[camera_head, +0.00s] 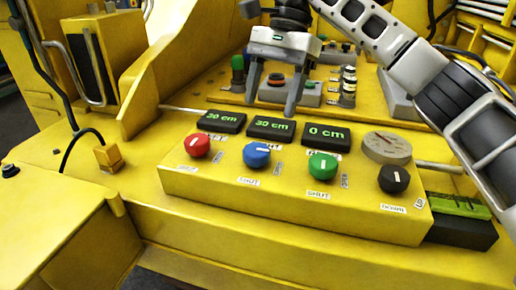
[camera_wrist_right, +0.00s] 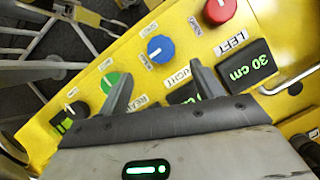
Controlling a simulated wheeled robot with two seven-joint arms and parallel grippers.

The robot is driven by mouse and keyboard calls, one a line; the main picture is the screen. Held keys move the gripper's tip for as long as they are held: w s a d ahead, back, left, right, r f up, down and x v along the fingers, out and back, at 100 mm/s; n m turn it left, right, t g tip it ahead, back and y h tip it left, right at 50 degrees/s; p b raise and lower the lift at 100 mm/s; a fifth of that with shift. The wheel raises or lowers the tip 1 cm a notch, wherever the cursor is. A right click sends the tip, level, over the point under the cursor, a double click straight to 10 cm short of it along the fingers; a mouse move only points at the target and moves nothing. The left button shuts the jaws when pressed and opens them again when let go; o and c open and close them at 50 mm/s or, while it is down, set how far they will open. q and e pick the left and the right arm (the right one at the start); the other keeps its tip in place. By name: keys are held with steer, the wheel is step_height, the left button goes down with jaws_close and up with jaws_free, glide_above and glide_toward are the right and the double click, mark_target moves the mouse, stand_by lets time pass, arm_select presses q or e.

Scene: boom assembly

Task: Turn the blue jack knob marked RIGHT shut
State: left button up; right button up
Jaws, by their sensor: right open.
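The blue knob (camera_head: 256,154) sits on the yellow sloped panel, second from the left, with a white line on its top. A SHUT label (camera_head: 249,182) lies in front of it, and another label is to its right. The blue knob also shows in the right wrist view (camera_wrist_right: 161,49), with the word RIGHT partly hidden behind a fingertip. My right gripper (camera_head: 271,108) is open and empty, above and behind the knob, near the middle display. Its fingers (camera_wrist_right: 158,75) are apart and clear of the knob. My left gripper is not in view.
A red knob (camera_head: 198,145) is left of the blue one; a green knob (camera_head: 322,166) and black knob (camera_head: 394,178) are right. Displays stand behind: the middle one (camera_head: 271,128) reads 30 cm, the right one (camera_head: 327,137) 0 cm. A round gauge (camera_head: 387,147) is at right.

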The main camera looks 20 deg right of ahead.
mark_target(257, 149)
steer(key=x, duration=0.8)
steer(key=shift+s+a+f, duration=0.1)
steer(key=shift+a+f, duration=0.1)
steer(key=shift+f, duration=0.15)
steer(key=shift+b, duration=0.3)
steer(key=c, duration=1)
